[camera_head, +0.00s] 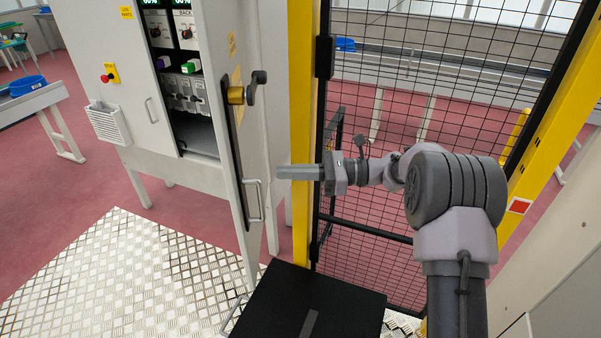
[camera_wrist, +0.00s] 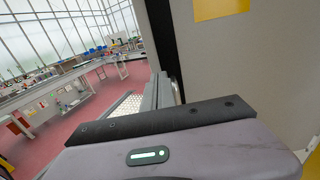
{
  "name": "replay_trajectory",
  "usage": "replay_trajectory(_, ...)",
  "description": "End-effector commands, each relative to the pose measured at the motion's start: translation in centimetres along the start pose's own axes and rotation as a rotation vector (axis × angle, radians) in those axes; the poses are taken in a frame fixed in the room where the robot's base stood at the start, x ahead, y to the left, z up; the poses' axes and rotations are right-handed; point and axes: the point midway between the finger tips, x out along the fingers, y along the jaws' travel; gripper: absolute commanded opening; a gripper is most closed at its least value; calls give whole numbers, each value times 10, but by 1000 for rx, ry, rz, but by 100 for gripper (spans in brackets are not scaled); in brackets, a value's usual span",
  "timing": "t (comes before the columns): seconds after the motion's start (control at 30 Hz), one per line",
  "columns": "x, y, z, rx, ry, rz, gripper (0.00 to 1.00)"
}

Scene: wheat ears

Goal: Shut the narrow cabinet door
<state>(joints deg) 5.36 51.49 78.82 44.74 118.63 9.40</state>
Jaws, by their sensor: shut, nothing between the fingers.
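The narrow cabinet door (camera_head: 228,150) stands open, swung out from the grey cabinet (camera_head: 135,95), so the shelves inside show. It carries a black-and-brass latch (camera_head: 245,92) near the top and a metal pull handle (camera_head: 253,202) lower down. My gripper (camera_head: 282,172) is shut and empty, to the right of the door at about pull-handle height, its fingers pointing left at it. A gap shows between the fingertips and the handle. In the wrist view, my fingers (camera_wrist: 165,92) appear beside a pale panel with a yellow label (camera_wrist: 220,8); contact cannot be told.
A yellow post (camera_head: 302,120) and a black mesh fence (camera_head: 420,80) stand behind my gripper and arm. A black-topped box (camera_head: 310,310) is below. Metal checker-plate flooring (camera_head: 110,270) lies clear in front of the cabinet. A red emergency button (camera_head: 110,73) is on its left side.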

Motion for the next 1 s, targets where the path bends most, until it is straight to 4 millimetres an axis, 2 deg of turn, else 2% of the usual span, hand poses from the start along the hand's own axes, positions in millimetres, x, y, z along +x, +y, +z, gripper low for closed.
replay_trajectory(0.2,48,1,-3,-2,2,4,0)
replay_trajectory(0.4,76,1,-2,-2,2,3,0)
replay_trajectory(1.0,89,1,1,-3,1,-6,0)
